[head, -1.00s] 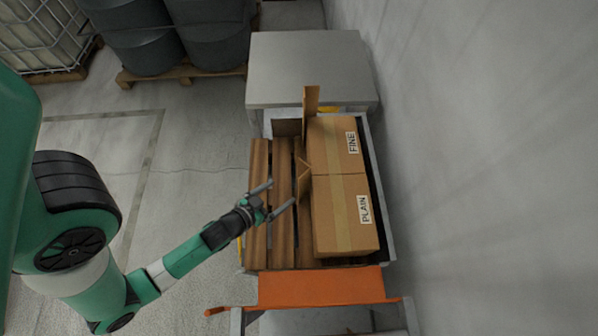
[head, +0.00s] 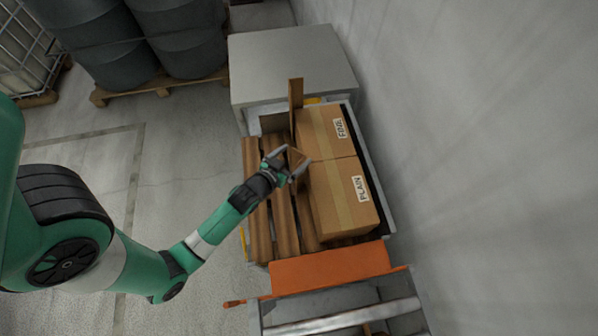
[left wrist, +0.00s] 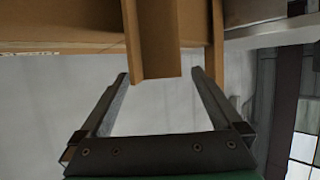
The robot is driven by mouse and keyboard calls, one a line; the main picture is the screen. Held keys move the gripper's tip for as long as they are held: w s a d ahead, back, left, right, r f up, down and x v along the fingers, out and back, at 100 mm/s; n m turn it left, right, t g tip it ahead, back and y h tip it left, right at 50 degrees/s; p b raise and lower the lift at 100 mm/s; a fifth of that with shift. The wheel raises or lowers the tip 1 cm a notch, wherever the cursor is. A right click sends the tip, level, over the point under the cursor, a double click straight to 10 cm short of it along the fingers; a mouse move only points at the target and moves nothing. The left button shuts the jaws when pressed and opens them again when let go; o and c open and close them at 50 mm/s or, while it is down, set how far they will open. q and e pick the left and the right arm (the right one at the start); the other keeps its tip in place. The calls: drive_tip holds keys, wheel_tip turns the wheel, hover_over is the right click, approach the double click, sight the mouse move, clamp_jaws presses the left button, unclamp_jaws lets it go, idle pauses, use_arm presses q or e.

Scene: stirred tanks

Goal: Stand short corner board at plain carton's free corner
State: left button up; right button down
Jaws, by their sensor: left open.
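The carton marked PLAIN (head: 343,198) lies on a slatted wooden pallet, nearer than the carton marked FINE (head: 318,136). A short brown corner board (left wrist: 154,42) stands upright at the cartons' left side, near where they meet; its angled top end shows in the head view. A taller corner board (head: 295,94) stands at the far left corner of the FINE carton. My left gripper (head: 294,157) is open at the short board. In the left wrist view the board's end reaches between the fingers (left wrist: 160,74), with gaps on both sides. My right gripper is not in view.
The pallet's left slats (head: 258,210) are bare. An orange panel (head: 330,267) lies at the near end, a grey box-like block (head: 290,65) at the far end. The wall (head: 470,160) is close on the right. Dark drums (head: 105,45) stand far left.

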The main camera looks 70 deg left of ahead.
sight(298, 153)
use_arm(q)
drive_tip(key=b+x, duration=0.2)
drive_tip(key=x, duration=0.3)
drive_tip(key=shift+s+f, duration=0.1)
drive_tip(key=shift+f, duration=0.1)
clamp_jaws()
